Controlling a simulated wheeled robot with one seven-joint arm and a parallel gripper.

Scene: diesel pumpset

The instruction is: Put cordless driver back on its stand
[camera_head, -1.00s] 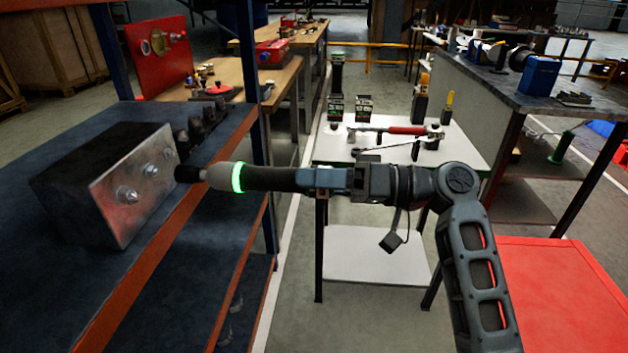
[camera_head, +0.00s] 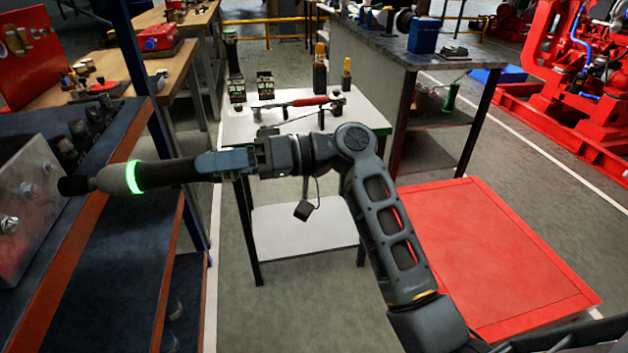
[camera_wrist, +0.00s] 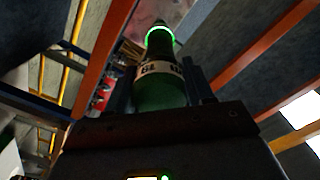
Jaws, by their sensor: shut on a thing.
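The cordless driver (camera_head: 168,173) has a dark barrel, a pale nose with a glowing green ring, and a dark tip. My gripper (camera_head: 205,166) is shut on its rear part and holds it level, tip to the left. The tip overlaps the bolted face of a metal block (camera_head: 32,190) at the left edge; I cannot tell whether they touch. In the wrist view the driver (camera_wrist: 160,90) looks green, with a pale lettered band, between the gripper fingers (camera_wrist: 158,95). Small upright holders (camera_head: 237,90) stand on the white table; I cannot tell which is the stand.
The white table (camera_head: 370,112) bears a red-handled tool (camera_head: 308,101) and dark upright tools. A blue-topped shelf bench (camera_head: 115,130) is at left. A red flat-topped box (camera_head: 500,255) is low at right. A grey workbench (camera_head: 400,50) stands behind. Floor shows between them.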

